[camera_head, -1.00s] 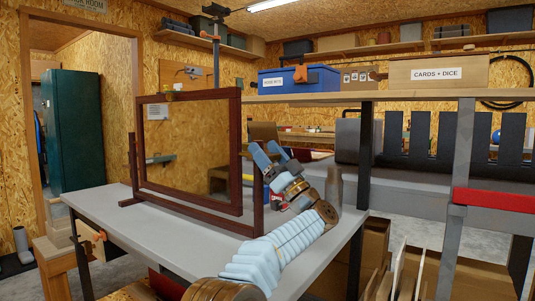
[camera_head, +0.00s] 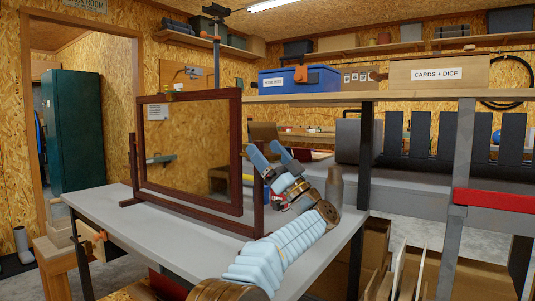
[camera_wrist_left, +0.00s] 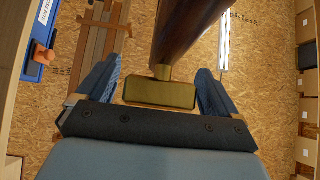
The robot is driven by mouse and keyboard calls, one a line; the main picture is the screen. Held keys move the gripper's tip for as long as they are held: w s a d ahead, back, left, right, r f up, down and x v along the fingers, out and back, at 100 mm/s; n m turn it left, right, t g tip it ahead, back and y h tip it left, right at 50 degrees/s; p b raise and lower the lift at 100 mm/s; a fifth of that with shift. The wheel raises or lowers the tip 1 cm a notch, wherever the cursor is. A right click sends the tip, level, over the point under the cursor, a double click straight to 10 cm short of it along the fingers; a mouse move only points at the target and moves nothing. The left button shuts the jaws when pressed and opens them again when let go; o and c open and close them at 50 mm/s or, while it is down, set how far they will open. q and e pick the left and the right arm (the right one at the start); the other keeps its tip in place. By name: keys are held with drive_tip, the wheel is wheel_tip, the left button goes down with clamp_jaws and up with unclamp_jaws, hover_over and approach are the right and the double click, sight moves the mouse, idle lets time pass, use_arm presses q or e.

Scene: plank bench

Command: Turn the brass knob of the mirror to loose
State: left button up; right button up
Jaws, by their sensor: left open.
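The mirror (camera_head: 188,150) stands on the grey bench, its glass in a dark red wooden frame held between two posts. My left gripper (camera_head: 262,147) is at the mirror's right post, with its blue fingers apart. In the left wrist view the brass knob (camera_wrist_left: 160,93) is a flat bar on a short stem from a dark wooden post. It lies between the open fingers of my left gripper (camera_wrist_left: 160,72), with a gap on each side. In the head view I cannot make out this knob; the gripper and post are in the way. My right gripper is not in view.
The grey bench top (camera_head: 180,235) is bare in front of the mirror. A grey bottle-shaped object (camera_head: 334,187) stands just right of my left gripper. A shelf to the right holds a blue bin (camera_head: 298,80) and a cards and dice box (camera_head: 436,76).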

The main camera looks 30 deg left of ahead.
use_arm(q)
drive_tip(key=b+v, duration=0.3)
drive_tip(key=v, duration=1)
drive_tip(key=shift+d+f, duration=0.25)
drive_tip(key=shift+f, duration=0.05)
